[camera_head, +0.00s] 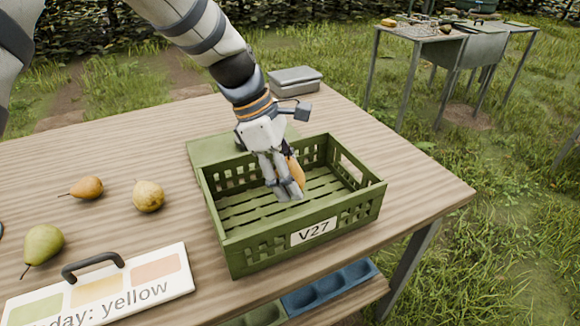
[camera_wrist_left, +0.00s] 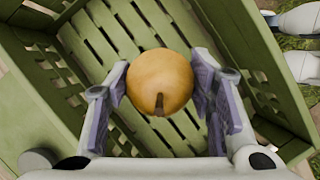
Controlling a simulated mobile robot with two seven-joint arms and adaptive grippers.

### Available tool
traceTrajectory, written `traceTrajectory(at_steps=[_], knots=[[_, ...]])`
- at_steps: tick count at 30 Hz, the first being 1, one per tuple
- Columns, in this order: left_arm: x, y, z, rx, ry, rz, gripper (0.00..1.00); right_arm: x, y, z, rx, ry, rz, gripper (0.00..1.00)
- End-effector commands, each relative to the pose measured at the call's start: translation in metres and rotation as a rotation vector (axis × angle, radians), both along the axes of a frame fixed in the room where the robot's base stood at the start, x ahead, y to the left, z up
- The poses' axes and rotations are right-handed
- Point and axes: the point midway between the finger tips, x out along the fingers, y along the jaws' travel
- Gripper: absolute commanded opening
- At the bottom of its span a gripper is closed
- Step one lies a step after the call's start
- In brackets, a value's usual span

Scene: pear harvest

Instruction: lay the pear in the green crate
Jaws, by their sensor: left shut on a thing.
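The green crate (camera_head: 232,245), labelled V27, stands on the wooden table. My left gripper (camera_head: 287,190) is over the crate, its fingers reaching down inside the walls. It is shut on an orange-yellow pear (camera_head: 296,171), which is partly hidden behind the fingers in the head view. In the left wrist view the pear (camera_wrist_left: 160,80) sits between the two finger pads, stem toward the camera, with the slatted crate floor (camera_wrist_left: 115,45) behind it. I cannot tell whether the pear touches the floor. No other fruit shows in the crate. My right gripper is not in view.
An orange-brown pear (camera_head: 87,188), a yellow pear (camera_head: 148,196) and a green pear (camera_head: 43,245) lie on the table at left. A sign (camera_head: 100,290) reading "yellow" stands in front of them. A grey box (camera_head: 294,78) sits behind the crate.

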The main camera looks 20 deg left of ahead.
Motion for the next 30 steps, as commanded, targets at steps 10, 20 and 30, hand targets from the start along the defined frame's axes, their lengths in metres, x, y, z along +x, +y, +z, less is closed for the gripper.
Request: traceTrajectory(at_steps=[10,20,30], knots=[[0.0002,0.0,-0.0013,-0.001,-0.002,0.0,0.17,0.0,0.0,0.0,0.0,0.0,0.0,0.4],[0.0002,0.0,-0.0033,0.0,-0.001,-0.001,0.17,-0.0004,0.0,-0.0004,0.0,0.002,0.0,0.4],[0.0001,-0.0001,-0.0086,-0.001,-0.001,-0.001,0.17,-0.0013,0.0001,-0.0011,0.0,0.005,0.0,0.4]])
